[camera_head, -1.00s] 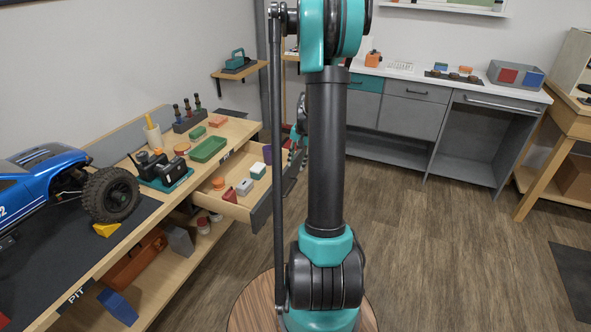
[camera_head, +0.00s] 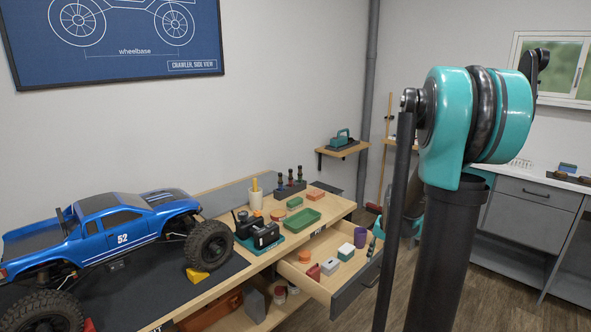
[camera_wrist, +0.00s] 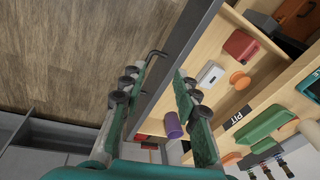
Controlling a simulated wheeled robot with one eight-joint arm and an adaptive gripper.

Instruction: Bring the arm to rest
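My arm (camera_head: 440,255) stands upright at the right of the head view and hides most of my gripper. In the wrist view my gripper (camera_wrist: 157,82) has its two fingers spread apart with nothing held between them. The open drawer's front (camera_wrist: 178,62) and its dark handle (camera_wrist: 149,68) show beyond and between the fingers. I cannot tell how far the fingers are from the drawer. A purple cup (camera_wrist: 173,125) in the drawer shows near the right finger.
The open drawer (camera_head: 345,297) juts from the workbench (camera_head: 222,292) and holds several small items. A blue crawler truck (camera_head: 115,232) stands on the bench's dark mat. A green tray (camera_head: 300,219) lies behind the drawer. Bare wooden floor (camera_wrist: 60,50) lies beside the drawer.

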